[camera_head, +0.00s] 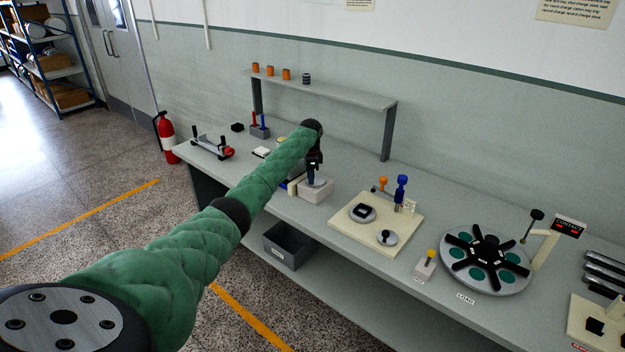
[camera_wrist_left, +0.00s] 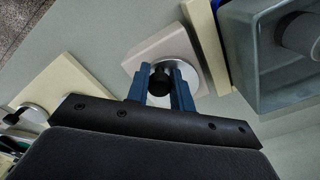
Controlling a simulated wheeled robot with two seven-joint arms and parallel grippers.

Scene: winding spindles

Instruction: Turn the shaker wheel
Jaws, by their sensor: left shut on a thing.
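A pale box with a round metal wheel stands on the bench in the head view, under my left gripper (camera_head: 315,175). The wrist view shows the same box (camera_wrist_left: 146,53), with the metal wheel (camera_wrist_left: 197,75) on its top and a black knob (camera_wrist_left: 160,80) standing on the wheel. I take this to be the shaker wheel. The blue fingers of my left gripper (camera_wrist_left: 159,92) point down and are shut on the black knob, one on each side. The gripper hides part of the wheel. My right gripper is not in view.
A cream board (camera_head: 375,238) with small devices lies to the right. Beyond it stand a small yellow-topped block (camera_head: 424,267) and a round carousel (camera_head: 449,248). A grey bin (camera_head: 289,247) sits below the bench top. A raised shelf (camera_head: 340,94) runs behind my arm.

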